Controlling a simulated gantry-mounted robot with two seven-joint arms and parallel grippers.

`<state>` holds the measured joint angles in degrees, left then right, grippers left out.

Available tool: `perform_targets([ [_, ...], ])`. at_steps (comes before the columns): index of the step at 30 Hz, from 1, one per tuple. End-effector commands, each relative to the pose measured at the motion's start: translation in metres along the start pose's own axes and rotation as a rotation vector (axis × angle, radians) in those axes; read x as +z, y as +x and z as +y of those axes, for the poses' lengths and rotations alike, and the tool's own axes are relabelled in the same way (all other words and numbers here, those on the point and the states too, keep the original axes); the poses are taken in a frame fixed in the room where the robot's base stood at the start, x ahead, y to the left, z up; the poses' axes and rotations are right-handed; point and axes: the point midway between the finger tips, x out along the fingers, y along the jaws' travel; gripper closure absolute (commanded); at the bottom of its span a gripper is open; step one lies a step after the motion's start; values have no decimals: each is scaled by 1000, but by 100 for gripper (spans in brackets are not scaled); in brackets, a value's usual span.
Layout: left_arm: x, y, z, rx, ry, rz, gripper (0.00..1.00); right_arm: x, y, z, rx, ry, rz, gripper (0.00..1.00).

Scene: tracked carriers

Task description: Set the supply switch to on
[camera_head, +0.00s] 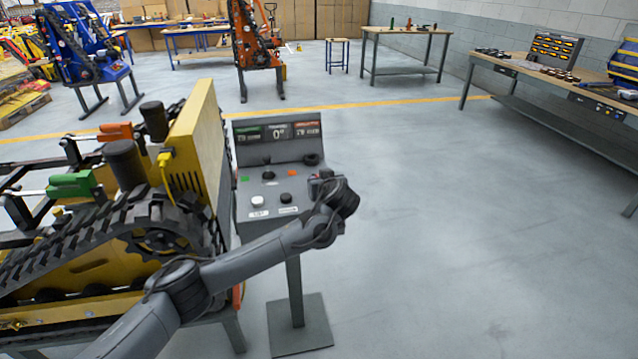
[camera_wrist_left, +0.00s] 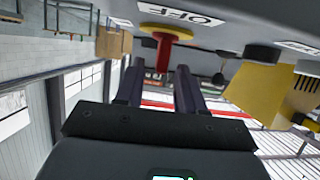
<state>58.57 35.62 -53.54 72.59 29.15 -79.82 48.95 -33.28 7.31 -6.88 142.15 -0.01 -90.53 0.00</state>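The supply switch, a red handle (camera_wrist_left: 163,58) on a yellow round base, shows in the left wrist view beside a label reading OFF (camera_wrist_left: 182,15). My left gripper (camera_wrist_left: 162,72) is open, its two dark fingers on either side of the handle's end with a gap around it. In the head view the left gripper (camera_head: 321,181) is at the right edge of the grey control console (camera_head: 268,218); my wrist hides the switch there. The console's display (camera_head: 278,132) shows a 0° reading. My right gripper is not in view.
A yellow tracked carrier (camera_head: 205,140) with black tracks stands close left of the console. The console carries a white button (camera_head: 257,201), a black button (camera_head: 288,198) and other knobs. Floor to the right is clear; workbenches (camera_head: 405,32) stand farther back.

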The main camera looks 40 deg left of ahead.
Motion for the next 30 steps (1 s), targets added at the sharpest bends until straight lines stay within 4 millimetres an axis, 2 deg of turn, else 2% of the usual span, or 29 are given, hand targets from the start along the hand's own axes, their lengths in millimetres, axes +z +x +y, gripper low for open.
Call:
perform_targets([
  [3, 2, 16, 0, -2, 0, -1, 62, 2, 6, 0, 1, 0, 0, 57],
  [7, 1, 26, 0, -1, 1, -1, 62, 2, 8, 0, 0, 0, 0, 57],
  [19, 1, 31, 0, 1, 1, -1, 62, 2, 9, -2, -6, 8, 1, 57],
  [27, 1, 31, 0, 1, 1, -1, 100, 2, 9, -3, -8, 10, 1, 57],
  [30, 1, 31, 0, 0, 1, -1, 100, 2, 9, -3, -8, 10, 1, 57],
])
